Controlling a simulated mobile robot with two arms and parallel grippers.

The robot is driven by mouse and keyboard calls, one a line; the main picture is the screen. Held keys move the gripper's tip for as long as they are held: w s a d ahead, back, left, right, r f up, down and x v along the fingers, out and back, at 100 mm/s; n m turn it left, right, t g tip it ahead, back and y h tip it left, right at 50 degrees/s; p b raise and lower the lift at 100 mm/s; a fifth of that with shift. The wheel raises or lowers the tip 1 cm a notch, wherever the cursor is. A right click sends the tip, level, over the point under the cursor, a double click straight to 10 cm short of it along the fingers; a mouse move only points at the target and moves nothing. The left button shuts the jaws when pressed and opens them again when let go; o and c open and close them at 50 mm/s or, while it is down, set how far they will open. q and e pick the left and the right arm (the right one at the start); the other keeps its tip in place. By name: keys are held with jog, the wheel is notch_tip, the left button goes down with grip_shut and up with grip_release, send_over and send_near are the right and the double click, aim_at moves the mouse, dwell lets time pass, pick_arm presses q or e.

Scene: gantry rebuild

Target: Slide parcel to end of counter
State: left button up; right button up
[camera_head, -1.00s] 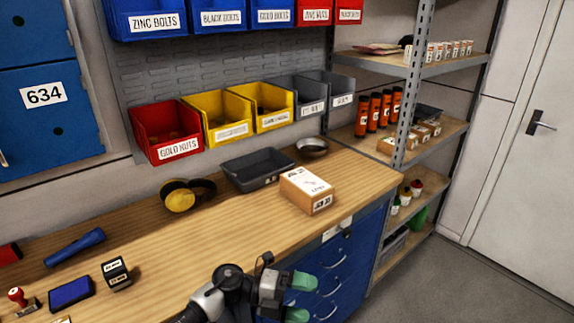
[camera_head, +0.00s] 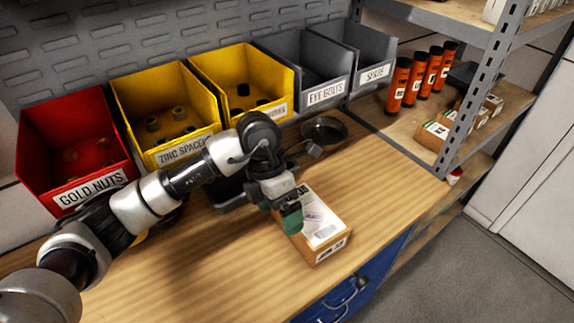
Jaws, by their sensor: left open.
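The parcel (camera_head: 322,226) is a brown cardboard box with a white label on top. It lies on the wooden counter (camera_head: 215,268), near its right end. My left arm reaches in from the left, and my left gripper (camera_head: 284,208) is at the parcel's left side, its green-tipped fingers pointing down. It is open. The fingers overlap the parcel's left edge in the picture; I cannot tell whether they touch it. My right gripper is not in view.
A dark tray (camera_head: 232,190) is partly hidden behind my arm. A dark round bowl (camera_head: 324,130) stands at the counter's back. A metal shelf with orange bottles (camera_head: 399,86) stands at the right. Counter right of the parcel is clear.

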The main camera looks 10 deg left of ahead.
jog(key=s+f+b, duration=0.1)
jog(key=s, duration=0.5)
pick_arm(q)
jog(key=shift+s+a+f+b, duration=0.1)
jog(key=shift+s+f+b, duration=0.1)
jog(key=shift+f+b, duration=1.1)
jog(key=shift+s+a+f+b, duration=0.15)
jog(key=shift+f+b, duration=0.3)
jog(key=shift+f, duration=1.55)
jog(key=shift+f+b, duration=0.7)
jog(key=shift+f, duration=0.5)
jog(key=shift+w+d, duration=0.15)
jog(key=shift+w+d+b, duration=1.65)
jog(key=shift+w+d, duration=0.6)
jog(key=shift+d, duration=0.1)
jog(key=shift+w+d+b, duration=2.5)
jog(key=shift+w+d, duration=0.7)
jog(key=shift+d, duration=0.15)
jog(key=shift+w+d+b, duration=1.2)
jog(key=shift+w+d, duration=0.7)
jog(key=shift+d, duration=0.05)
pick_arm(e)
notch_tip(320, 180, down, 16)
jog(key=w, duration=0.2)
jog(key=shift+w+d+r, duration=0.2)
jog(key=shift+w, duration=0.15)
